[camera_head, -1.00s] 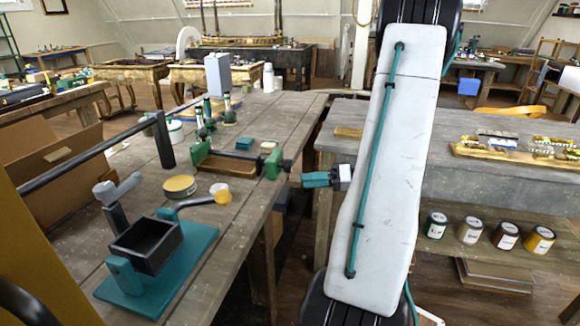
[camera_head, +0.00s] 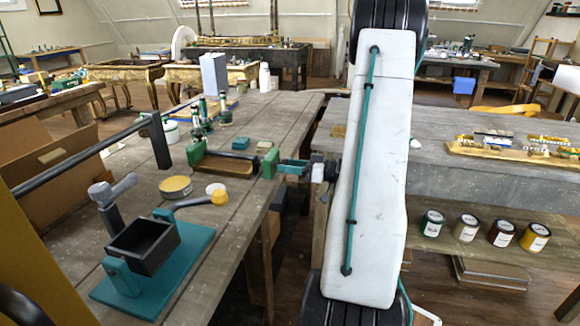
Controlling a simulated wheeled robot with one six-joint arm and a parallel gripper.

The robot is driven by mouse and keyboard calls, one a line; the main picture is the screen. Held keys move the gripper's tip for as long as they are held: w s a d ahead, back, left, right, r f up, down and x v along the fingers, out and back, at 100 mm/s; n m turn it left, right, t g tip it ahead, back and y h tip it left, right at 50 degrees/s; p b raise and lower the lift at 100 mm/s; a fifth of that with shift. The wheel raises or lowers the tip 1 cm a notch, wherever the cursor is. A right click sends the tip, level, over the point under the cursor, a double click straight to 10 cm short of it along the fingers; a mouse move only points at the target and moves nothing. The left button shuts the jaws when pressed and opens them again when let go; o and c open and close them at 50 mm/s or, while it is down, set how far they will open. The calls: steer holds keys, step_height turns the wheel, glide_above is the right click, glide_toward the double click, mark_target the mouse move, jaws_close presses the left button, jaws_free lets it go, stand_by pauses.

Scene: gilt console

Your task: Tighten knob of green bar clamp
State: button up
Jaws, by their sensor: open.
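The green bar clamp (camera_head: 270,163) lies on the right edge of the wooden workbench, with a green jaw at each end and a brown wooden piece (camera_head: 225,167) between them. Its dark knob end points right, toward my gripper, and is mostly hidden now. My gripper (camera_head: 284,168) has teal fingers and is open. Its fingertips are at the knob, overlapping it in the picture. I cannot tell whether they touch it. The white arm link stands to the right of the gripper.
A black box on a teal base (camera_head: 150,250) with a yellow-knobbed handle stands at the front of the bench. A yellow tin (camera_head: 175,188) and small bottles (camera_head: 198,115) stand near the clamp. A gap separates this bench from the grey table (camera_head: 480,185) at right.

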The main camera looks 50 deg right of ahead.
steer(key=c, duration=1)
steer(key=shift+m, duration=0.3)
